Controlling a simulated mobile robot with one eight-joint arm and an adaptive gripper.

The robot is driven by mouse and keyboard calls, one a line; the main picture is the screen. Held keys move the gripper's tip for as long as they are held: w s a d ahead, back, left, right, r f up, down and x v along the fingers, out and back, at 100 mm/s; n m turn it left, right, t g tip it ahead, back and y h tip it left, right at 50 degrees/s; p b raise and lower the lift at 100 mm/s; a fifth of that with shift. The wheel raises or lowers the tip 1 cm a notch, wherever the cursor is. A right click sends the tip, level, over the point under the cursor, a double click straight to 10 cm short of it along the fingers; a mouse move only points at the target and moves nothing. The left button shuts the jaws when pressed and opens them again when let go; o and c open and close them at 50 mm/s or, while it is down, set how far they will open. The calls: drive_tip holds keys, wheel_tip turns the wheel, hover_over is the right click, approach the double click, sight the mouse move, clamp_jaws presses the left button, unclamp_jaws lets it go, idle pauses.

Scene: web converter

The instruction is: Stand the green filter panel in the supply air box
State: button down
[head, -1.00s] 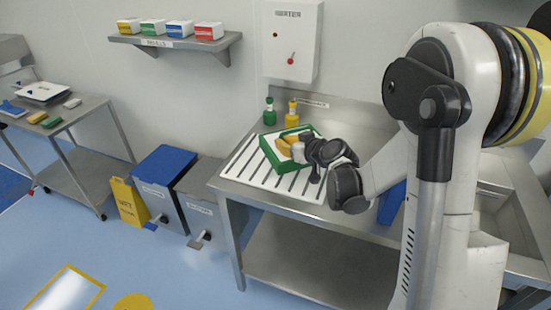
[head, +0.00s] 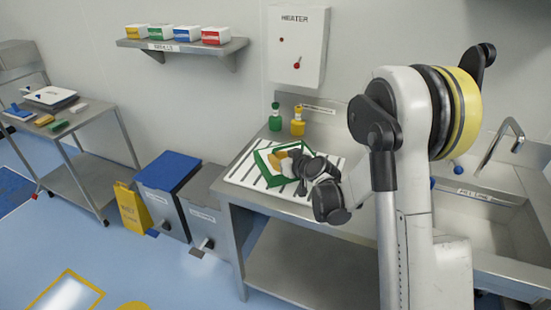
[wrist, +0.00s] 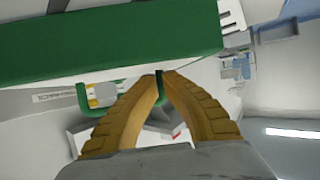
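The green filter panel (head: 259,164) is a square green frame, tilted over the slotted white rack (head: 246,178) on the steel bench. I cannot tell whether it touches the rack. My gripper (head: 280,160) is at the panel, its yellow fingers partly hidden by the wrist. In the wrist view, the panel's green edge (wrist: 110,45) fills the upper left. There the gripper fingers (wrist: 160,78) meet around a thin green part, which looks like the panel's handle. I see nothing that I can identify as the supply air box.
Green (head: 275,120) and yellow (head: 297,123) bottles stand behind the rack. A heater box (head: 298,50) hangs on the wall. A sink (head: 480,220) is at right. Bins (head: 168,180) and a yellow floor sign (head: 132,208) stand left of the bench. A trolley (head: 70,130) is at far left.

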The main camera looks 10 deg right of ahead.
drive_tip(key=c, duration=1.6)
unclamp_jaws()
drive_tip(key=shift+f, duration=0.1)
drive_tip(key=shift+r, duration=0.25)
drive_tip(key=p+v, duration=0.3)
drive_tip(key=v, duration=0.9)
drive_tip(key=s+a+r+m+g, duration=0.1)
drive_tip(key=s+a+r+g, duration=0.15)
drive_tip(key=s, duration=0.25)
drive_tip(key=s+a+r+g, duration=0.1)
drive_tip(key=s+a+r, duration=0.15)
drive_tip(key=s, duration=0.25)
drive_tip(key=s+m+h, duration=0.1)
drive_tip(key=s, duration=0.5)
drive_tip(key=s+d+r+m+g+h, duration=0.1)
drive_tip(key=s, duration=0.5)
drive_tip(key=s+d+g+h+b, duration=0.1)
drive_tip(key=s+h, duration=0.1)
drive_tip(key=s, duration=0.3)
drive_tip(key=shift+s+d+r+m, duration=0.15)
drive_tip(key=shift+s+r+m, duration=0.2)
drive_tip(key=shift+s+m, duration=0.05)
